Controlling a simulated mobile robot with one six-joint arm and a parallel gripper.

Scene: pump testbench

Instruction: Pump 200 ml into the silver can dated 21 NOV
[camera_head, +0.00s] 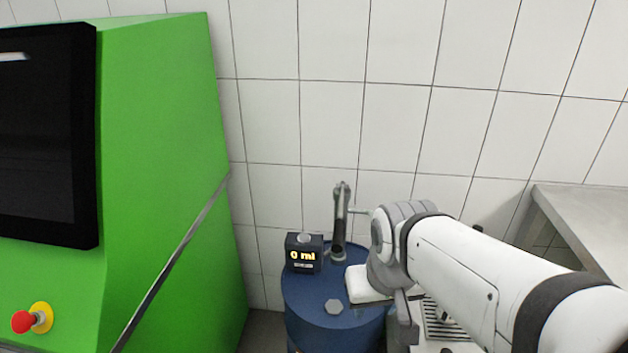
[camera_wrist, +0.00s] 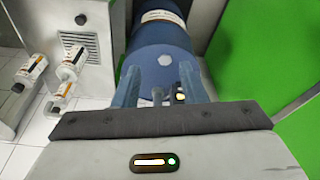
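A blue drum (camera_head: 333,320) carries a hand pump (camera_head: 340,225) with a side lever and a small dark display (camera_head: 304,254) reading "0 ml". My gripper, in the wrist view (camera_wrist: 164,88), has its two bluish fingers apart with nothing clearly held between them. It points toward the drum (camera_wrist: 160,55), which fills the middle of that view. Several pale cans with orange and dark labels show at left in the wrist view: one upper can (camera_wrist: 72,60), one left can (camera_wrist: 32,70) and one lower can (camera_wrist: 62,93). Their dates are too small to read.
A green machine (camera_head: 160,150) with a black screen (camera_head: 45,130) and red emergency button (camera_head: 24,321) stands left. A grey bench (camera_head: 590,215) stands right. A slotted tray (camera_head: 440,318) lies partly behind my arm. A vented cabinet (camera_wrist: 82,42) is beside the cans.

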